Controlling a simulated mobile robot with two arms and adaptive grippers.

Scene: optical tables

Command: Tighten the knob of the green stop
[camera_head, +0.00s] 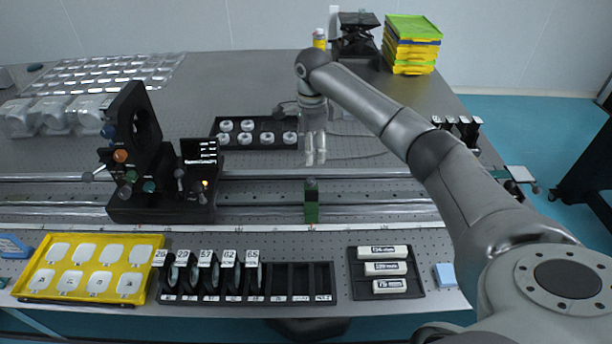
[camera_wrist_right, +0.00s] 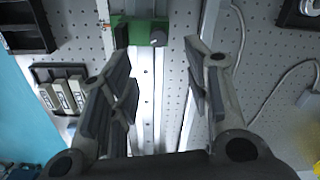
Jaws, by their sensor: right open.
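The green stop (camera_head: 311,202) stands upright on the rail near the middle of the table. In the right wrist view the green stop (camera_wrist_right: 127,32) is at the top, with its dark grey knob (camera_wrist_right: 158,38) on its right side. My right gripper (camera_head: 316,163) points down, just behind the stop in the head view. It is open and empty. In the right wrist view its fingers (camera_wrist_right: 158,52) stand apart, with the knob in line with the gap beyond their tips. No contact is seen. My left gripper is out of view.
A black optical mount (camera_head: 160,205) stands on the rail at left. A black tray of white rings (camera_head: 259,144) lies behind the rail. In front are a yellow tray (camera_head: 148,241), a black lens rack (camera_head: 325,268) and a tray of labelled blocks (camera_head: 416,266). The rail beside the stop is clear.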

